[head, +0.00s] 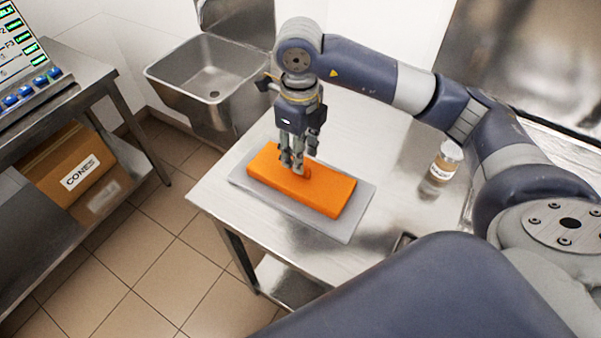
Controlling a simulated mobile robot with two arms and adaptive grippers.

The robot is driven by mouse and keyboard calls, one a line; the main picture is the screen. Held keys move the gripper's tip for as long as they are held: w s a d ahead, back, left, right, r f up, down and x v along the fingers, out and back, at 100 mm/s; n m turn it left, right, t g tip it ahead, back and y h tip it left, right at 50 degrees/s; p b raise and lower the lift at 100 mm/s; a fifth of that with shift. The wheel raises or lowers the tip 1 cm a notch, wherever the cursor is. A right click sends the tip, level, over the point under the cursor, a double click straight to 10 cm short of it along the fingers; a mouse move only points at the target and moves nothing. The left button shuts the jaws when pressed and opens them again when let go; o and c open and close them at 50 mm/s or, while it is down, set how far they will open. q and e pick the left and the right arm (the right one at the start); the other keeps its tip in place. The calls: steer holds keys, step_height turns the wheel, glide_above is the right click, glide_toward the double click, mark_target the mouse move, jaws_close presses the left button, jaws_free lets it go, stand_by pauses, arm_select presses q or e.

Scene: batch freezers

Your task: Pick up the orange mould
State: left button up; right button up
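The orange mould (325,193) is a long, flat orange block. It lies on a grey mat or tray (352,222) on the steel table. My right gripper (294,168) points straight down over the left half of the mould, with its fingertips at or just above its top. A small raised orange part (306,173) shows beside the fingertips. The fingers look close together, but I cannot tell whether they are shut on this part. My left gripper is not in view.
A jar with a white lid (446,160) stands on the steel table (385,145), right of the mould. A steel sink (212,80) is behind left. A cardboard box marked CONES (72,172) sits on a lower shelf at left, below a control panel (24,62).

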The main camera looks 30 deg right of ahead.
mark_target(327, 191)
step_height(327, 191, down, 4)
steer(key=shift+s+d+r+p, duration=0.15)
steer(key=shift+r+p, duration=0.1)
steer(key=shift+p, duration=0.55)
steer(key=shift+f, duration=0.55)
jaws_close()
